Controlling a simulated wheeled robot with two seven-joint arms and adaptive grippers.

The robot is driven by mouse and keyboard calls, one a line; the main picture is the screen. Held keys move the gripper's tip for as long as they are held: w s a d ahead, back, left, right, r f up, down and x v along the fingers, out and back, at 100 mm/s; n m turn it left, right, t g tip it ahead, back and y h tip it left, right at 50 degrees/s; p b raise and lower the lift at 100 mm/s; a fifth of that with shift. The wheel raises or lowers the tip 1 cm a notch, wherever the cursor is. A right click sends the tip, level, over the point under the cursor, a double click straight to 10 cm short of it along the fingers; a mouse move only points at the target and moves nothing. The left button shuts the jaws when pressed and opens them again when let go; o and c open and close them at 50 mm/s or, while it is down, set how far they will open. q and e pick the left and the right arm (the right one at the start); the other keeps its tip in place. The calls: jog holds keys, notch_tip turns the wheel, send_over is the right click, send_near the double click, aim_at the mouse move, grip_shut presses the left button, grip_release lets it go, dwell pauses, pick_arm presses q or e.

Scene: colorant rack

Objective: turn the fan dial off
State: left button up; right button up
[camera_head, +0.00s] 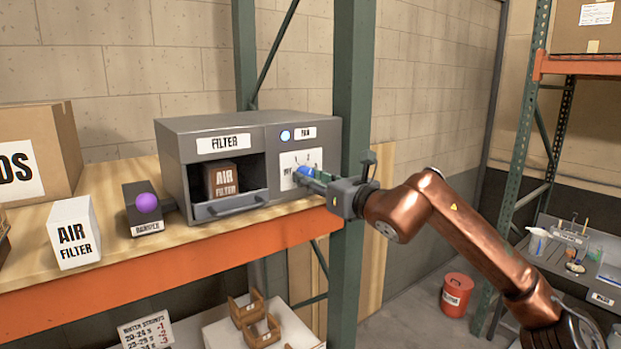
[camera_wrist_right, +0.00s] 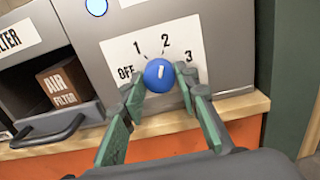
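The fan dial is a blue round knob, seen in the right wrist view (camera_wrist_right: 160,76) on a white plate (camera_wrist_right: 122,48) marked OFF, 1, 2 and 3. Its short white mark stands nearly upright, pointing between 1 and 2. The head view shows the dial (camera_head: 305,172) partly hidden by my right gripper (camera_head: 312,176). In the right wrist view my right gripper (camera_wrist_right: 160,82) has one fingertip on each side of the dial, and both appear to touch it. My left gripper is not in view.
The grey filter unit (camera_head: 200,127) stands on a wooden shelf with an orange beam (camera_head: 170,260). A blue lamp (camera_head: 285,135) glows above the dial. An air filter box (camera_head: 223,180) sits in the open bay. A green post (camera_head: 352,90) stands close beside my right gripper.

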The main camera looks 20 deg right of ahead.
jog(key=c, duration=0.6)
jog(key=shift+c, duration=0.2)
jog(key=n+b, duration=0.3)
jog(key=n, duration=1)
jog(key=shift+r, duration=0.1)
jog(key=n, duration=0.3)
jog(key=shift+n+p, duration=0.3)
jog(key=shift+p, duration=0.05)
jog(key=shift+n+p, duration=0.35)
jog(key=shift+n, duration=1.25)
